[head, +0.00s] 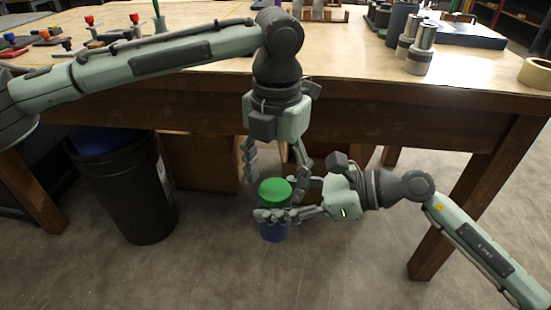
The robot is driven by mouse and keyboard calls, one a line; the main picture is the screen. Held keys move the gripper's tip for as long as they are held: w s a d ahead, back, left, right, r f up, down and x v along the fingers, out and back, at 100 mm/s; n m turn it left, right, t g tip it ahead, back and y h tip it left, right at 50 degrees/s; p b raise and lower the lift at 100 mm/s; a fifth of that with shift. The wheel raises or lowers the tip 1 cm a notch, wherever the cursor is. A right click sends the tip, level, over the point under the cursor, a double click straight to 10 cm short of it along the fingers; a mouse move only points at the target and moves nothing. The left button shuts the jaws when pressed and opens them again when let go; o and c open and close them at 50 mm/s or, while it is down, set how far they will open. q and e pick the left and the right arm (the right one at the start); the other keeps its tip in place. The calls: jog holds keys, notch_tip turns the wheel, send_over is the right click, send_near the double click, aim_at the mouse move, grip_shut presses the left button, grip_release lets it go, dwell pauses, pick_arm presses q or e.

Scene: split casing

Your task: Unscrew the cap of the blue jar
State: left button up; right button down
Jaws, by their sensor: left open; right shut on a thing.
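The blue jar (273,232) is upright in front of the workbench, with its green cap (275,189) on top. My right gripper (270,214) comes in from the right and is shut around the jar's body below the cap. Its fingers hide part of the jar's side. My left gripper (274,172) points down from above, open, with one finger to the left of the cap and one to the right. I cannot tell whether the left fingers touch the cap.
A wooden workbench (350,92) spans the view behind the jar, with tools and metal cylinders (419,52) on it. A tape roll (536,73) lies at its right. A black bin (128,190) stands on the floor at left. Cardboard boxes (200,165) are under the bench.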

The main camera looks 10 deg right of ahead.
pick_arm(q)
jog(key=shift+f, duration=0.6)
jog(key=c, duration=1.2)
jog(key=n, duration=0.6)
jog(key=shift+n, duration=0.3)
jog(key=o, duration=1.3)
jog(key=shift+c, duration=0.2)
